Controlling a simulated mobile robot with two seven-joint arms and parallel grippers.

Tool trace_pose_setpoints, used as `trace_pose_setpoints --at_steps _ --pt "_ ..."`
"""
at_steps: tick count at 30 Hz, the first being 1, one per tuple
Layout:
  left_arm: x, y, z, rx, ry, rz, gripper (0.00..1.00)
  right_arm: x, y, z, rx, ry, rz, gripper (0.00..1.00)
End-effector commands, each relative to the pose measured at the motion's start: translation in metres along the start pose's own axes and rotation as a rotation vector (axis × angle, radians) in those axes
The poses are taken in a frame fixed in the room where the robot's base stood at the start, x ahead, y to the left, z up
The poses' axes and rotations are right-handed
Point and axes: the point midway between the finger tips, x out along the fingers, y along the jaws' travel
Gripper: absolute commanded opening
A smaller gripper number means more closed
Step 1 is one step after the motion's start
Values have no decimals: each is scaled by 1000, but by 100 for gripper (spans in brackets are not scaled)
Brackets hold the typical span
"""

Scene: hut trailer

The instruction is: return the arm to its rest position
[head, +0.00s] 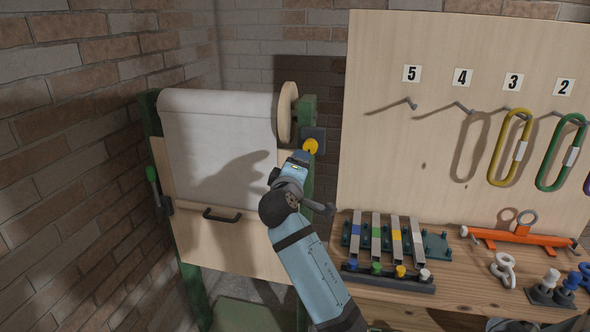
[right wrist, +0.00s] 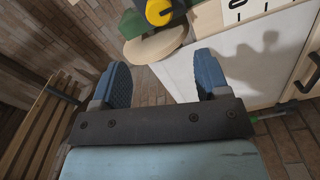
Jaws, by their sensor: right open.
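My right arm comes in from the bottom of the head view and reaches up to the roller stand. Its gripper (head: 303,156) is just below a yellow knob (head: 311,146) on the stand's right post. In the right wrist view the two blue fingers (right wrist: 163,82) are spread wide with nothing between them. The yellow knob (right wrist: 158,12) shows beyond the fingertips, apart from them. My left gripper is not in view.
The roller stand has a white sheet (head: 215,130), a wooden disc (head: 287,112) and a black handle (head: 221,215). At right, a pegboard (head: 430,150) holds coloured carabiners (head: 510,147). A workbench (head: 460,290) below it carries several fittings. Brick wall stands at left.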

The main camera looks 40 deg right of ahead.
Motion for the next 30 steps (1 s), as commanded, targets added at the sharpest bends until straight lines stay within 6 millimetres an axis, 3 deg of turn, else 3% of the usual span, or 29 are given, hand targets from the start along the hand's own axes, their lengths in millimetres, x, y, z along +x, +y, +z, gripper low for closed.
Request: trace_pose_setpoints --at_steps 8,11,14,20,24,27,30 --pt "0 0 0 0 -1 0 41 -1 -2 0 0 3 -3 69" --pt "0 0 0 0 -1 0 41 -6 -21 2 4 36 -36 69" --pt "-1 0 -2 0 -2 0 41 -22 -66 8 25 115 -124 69" --pt "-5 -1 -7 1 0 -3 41 -97 -191 42 163 305 -432 69" --pt "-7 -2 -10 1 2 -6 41 -170 -261 81 314 370 -678 69" --pt "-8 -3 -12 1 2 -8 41 -227 -297 113 447 373 -853 69" --pt "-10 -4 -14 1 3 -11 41 -281 -320 145 582 345 -1005 69"
